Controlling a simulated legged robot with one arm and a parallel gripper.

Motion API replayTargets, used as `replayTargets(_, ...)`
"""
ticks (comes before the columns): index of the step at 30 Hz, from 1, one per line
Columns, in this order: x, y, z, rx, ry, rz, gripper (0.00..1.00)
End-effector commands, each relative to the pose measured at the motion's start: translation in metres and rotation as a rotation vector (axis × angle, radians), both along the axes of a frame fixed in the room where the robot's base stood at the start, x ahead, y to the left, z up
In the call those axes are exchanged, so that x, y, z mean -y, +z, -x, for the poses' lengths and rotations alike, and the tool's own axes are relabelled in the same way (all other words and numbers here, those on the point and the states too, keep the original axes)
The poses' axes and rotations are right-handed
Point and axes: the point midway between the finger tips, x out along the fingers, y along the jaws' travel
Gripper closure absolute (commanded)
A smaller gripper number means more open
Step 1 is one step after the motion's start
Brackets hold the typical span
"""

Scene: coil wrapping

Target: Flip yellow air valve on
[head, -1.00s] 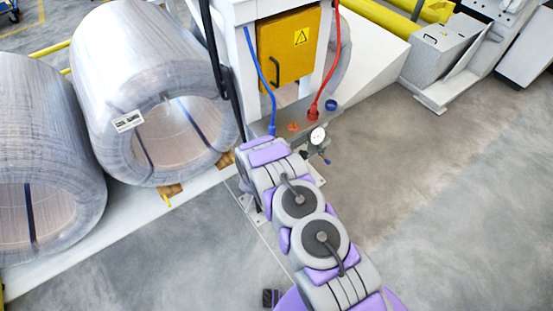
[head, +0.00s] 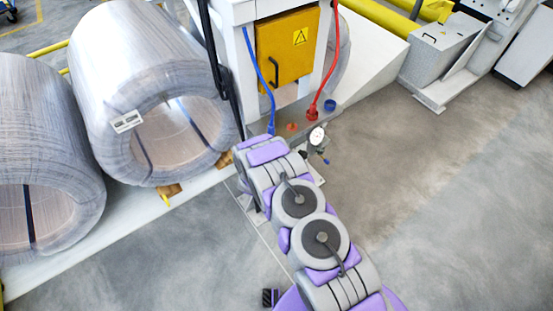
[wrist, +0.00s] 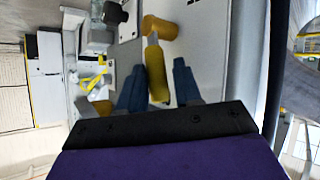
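In the wrist view, the yellow air valve handle (wrist: 158,75) stands out between the two blue-grey fingers of my gripper (wrist: 158,66). The fingers are apart, one on each side of the handle, with a visible gap on both sides. The upper part of the handle bends to the right, with a pale piece beside it. In the head view, my own arm hides my gripper and the valve. A round pressure gauge (head: 316,137) shows just right of the arm's far end.
A white post carries a yellow electrical box (head: 287,48). A blue hose (head: 258,75) and a red hose (head: 330,75) run down beside it. Large wrapped coils (head: 150,90) stand at the left. The floor at the right (head: 450,190) is clear.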

Motion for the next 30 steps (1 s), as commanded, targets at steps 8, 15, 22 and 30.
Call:
replayTargets(8,-0.013,0.027,0.041,-0.001,0.003,0.004,0.66)
replayTargets(15,-0.028,0.054,0.084,-0.001,0.002,0.001,0.66)
replayTargets(22,-0.039,0.076,0.118,0.002,0.0,0.0,0.66)
replayTargets(30,-0.043,0.084,0.135,-0.001,-0.002,0.001,0.66)
